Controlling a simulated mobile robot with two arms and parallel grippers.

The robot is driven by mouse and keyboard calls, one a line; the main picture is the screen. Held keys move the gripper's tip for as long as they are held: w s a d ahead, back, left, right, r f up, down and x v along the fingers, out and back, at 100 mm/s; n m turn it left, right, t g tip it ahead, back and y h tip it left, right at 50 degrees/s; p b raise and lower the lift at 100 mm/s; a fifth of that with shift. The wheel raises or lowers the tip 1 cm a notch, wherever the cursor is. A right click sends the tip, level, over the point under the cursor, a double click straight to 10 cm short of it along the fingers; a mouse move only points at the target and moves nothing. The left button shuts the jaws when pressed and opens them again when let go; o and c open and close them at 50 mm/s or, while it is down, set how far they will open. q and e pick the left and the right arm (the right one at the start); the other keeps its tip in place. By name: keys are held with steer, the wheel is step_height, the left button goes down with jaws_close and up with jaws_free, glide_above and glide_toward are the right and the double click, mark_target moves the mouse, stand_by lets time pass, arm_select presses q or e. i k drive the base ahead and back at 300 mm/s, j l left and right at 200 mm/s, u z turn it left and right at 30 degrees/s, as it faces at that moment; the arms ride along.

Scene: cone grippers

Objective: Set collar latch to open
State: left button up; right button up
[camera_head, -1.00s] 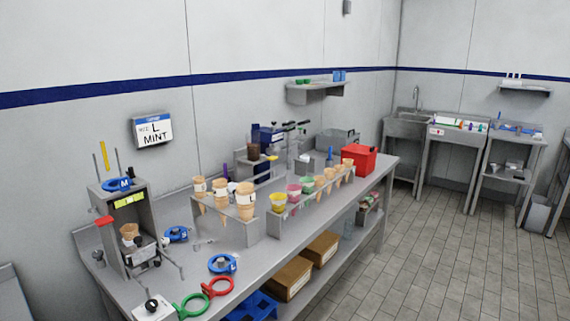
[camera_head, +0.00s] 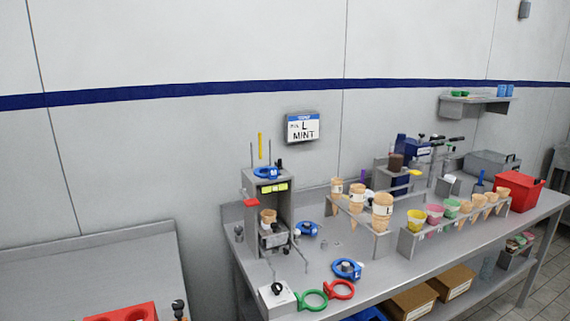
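A grey metal stand (camera_head: 285,206) rises at the left end of the steel table. A blue collar (camera_head: 267,173) sits at its top, below a yellow upright rod (camera_head: 260,146). A red tab (camera_head: 250,203) sticks out at its left side, and a yellow-green label (camera_head: 273,188) is on its front. A cone (camera_head: 268,216) stands inside it, above a dark small mechanism. The latch is too small to pick out, so its position cannot be told. Two more blue collars lie on the table, one beside the stand (camera_head: 306,229) and one nearer the front (camera_head: 347,268). Neither gripper is in view.
Green (camera_head: 312,299) and red (camera_head: 341,289) ring handles lie by a white box with a black knob (camera_head: 277,292) at the front edge. Cone racks and a red bin (camera_head: 518,190) stand to the right. A wall sign (camera_head: 303,128) reads L MINT. Another surface holds a red tray (camera_head: 125,312).

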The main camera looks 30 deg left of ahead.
mark_target(279, 163)
steer(key=i+u, duration=0.15)
steer(key=u, duration=0.65)
